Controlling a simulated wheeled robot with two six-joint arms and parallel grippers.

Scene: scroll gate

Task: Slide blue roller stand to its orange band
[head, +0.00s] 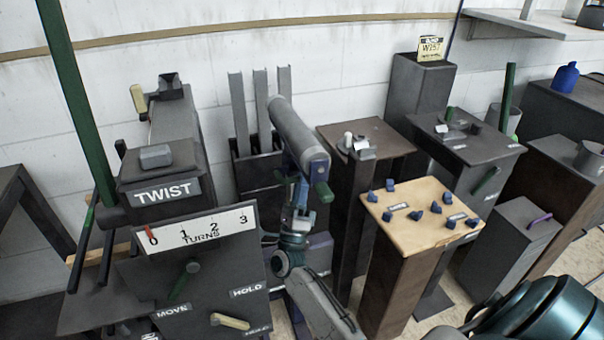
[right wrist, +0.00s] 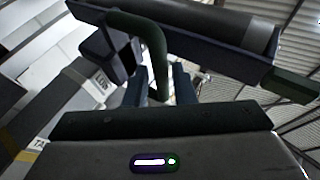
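The roller stand shows in the head view as a grey cylinder (head: 298,130) on a dark blue support, tilted in the picture, with a green grip at its lower end. My right gripper (head: 302,192) is just under it, partly hidden by my wrist. In the right wrist view, a green bent bar (right wrist: 159,62) hangs below the roller (right wrist: 225,25) and runs between my two blue fingers (right wrist: 162,88). Whether the fingers press on the bar is not clear. No orange band can be clearly made out. My left gripper is not in view.
A TWIST station (head: 160,180) with a TURNS scale (head: 195,228) stands to the left. To the right are a wooden-topped pedestal (head: 415,212) with several blue knobs and a brown-topped stand (head: 365,135). Grey uprights (head: 238,110) stand behind the roller. The stations are close together.

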